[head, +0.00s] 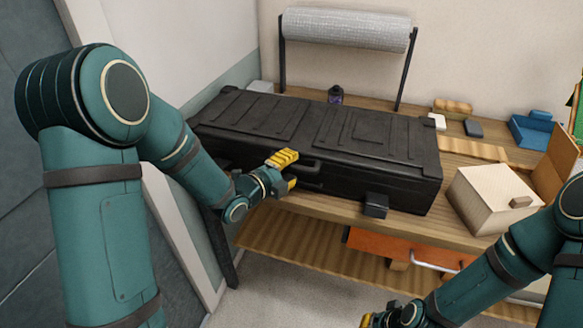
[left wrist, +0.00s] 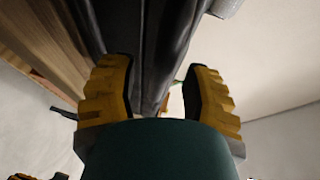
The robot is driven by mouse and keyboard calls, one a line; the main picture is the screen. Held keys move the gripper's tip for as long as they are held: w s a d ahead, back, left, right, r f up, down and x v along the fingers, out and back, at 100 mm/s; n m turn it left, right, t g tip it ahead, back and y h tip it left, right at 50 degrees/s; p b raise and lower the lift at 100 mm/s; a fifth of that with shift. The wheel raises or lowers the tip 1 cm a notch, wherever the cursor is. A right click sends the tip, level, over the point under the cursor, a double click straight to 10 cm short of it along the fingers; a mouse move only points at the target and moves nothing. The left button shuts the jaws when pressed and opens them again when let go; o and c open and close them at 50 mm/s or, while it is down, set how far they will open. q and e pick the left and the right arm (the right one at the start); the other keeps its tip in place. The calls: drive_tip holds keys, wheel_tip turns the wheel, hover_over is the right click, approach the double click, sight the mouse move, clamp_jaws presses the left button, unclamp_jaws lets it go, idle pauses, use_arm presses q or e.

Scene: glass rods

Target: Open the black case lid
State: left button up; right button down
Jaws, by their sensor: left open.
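The black case (head: 410,194) lies on the wooden bench with its ribbed lid (head: 315,127) closed. A handle (head: 312,166) is on its front face, and a latch block (head: 375,205) sits on the front toward the right. My left gripper (head: 290,172) is at the front of the case beside the handle, with its yellow fingers apart. In the left wrist view the open fingers (left wrist: 155,78) have dark case surface close by and partly between them; contact cannot be told. My right gripper (head: 371,319) shows only partly at the bottom edge, low and away from the case.
A roll of wrap (head: 346,28) on a black stand and a small dark bottle (head: 336,94) are behind the case. A cream box (head: 490,200) with an open flap stands right of it. A blue object (head: 532,131) sits at the back right. An orange drawer (head: 405,248) is below the bench.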

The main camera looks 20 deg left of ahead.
use_arm(q)
drive_tip(key=shift+w+d, duration=0.15)
drive_tip(key=shift+w, duration=0.25)
clamp_jaws()
drive_tip(key=shift+r, duration=0.1)
